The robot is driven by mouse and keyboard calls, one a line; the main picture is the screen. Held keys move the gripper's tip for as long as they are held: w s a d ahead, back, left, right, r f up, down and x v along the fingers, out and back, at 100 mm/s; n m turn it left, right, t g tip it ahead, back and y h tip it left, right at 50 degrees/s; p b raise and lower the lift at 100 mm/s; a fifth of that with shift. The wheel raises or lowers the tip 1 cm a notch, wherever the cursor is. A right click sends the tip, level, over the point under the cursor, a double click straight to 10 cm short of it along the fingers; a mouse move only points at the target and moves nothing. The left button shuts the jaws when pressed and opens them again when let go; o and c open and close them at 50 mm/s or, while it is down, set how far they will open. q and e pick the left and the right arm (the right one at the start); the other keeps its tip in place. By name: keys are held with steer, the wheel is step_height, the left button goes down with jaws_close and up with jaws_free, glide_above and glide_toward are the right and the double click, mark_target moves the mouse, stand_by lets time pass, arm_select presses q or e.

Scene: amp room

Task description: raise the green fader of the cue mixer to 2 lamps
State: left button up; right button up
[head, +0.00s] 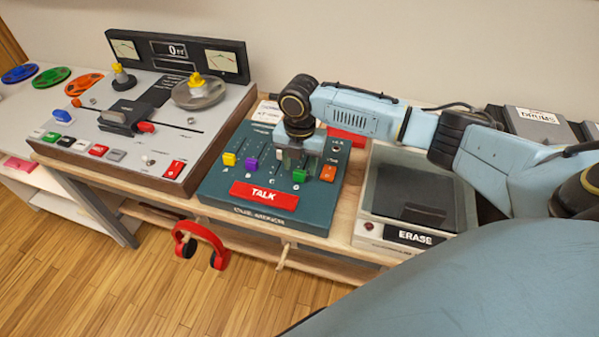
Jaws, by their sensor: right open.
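The cue mixer (213,193) is a dark teal box on the wooden bench, with a red TALK bar (264,196) near its front. Its faders have yellow (229,159), purple (252,164), green (299,176) and orange (328,173) caps. The green cap sits low, near the front of the panel. My right gripper (297,166) points down over the green fader, open, with its fingers close to the cap. Whether they touch it I cannot tell. The gripper hides the green fader's upper track, and I cannot make out its lamps. My left gripper is not in view.
A grey tape deck (190,125) with knobs and reels stands to the left. A box marked ERASE (416,238) stands to the right. Red headphones (200,243) hang at the bench's front edge. My right arm spans the space above the bench's right side.

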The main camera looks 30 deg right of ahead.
mark_target(300, 172)
steer(key=shift+f, duration=1.55)
jaws_close()
